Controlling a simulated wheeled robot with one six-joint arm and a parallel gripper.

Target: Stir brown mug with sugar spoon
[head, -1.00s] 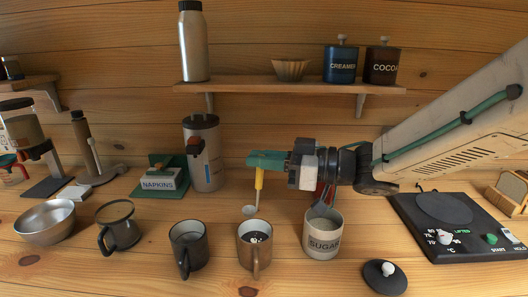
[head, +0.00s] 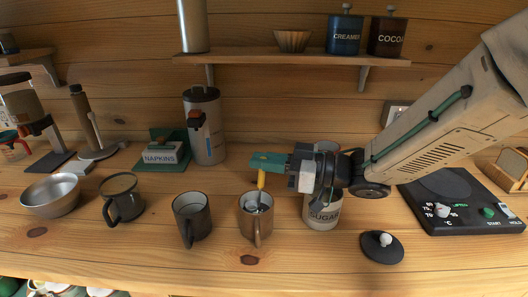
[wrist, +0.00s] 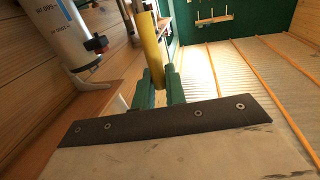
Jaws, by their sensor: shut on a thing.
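My gripper (head: 263,164) is shut on the yellow handle of the sugar spoon (head: 261,181). The spoon hangs down and its lower end is inside the brown mug (head: 247,228), in the head view. The mug stands upright on the counter, its handle toward the front. In the wrist view the yellow spoon handle (wrist: 151,40) is held between the green fingers (wrist: 160,85). The bowl of the spoon is not clearly visible inside the mug. The sugar canister (head: 321,218) stands just right of the mug, partly hidden behind my gripper.
A dark grey mug (head: 192,217) stands close left of the brown mug, with another dark mug (head: 121,197) and a metal bowl (head: 51,195) farther left. A black lid (head: 381,248) lies right. A black scale-like heater (head: 445,222) sits at the far right.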

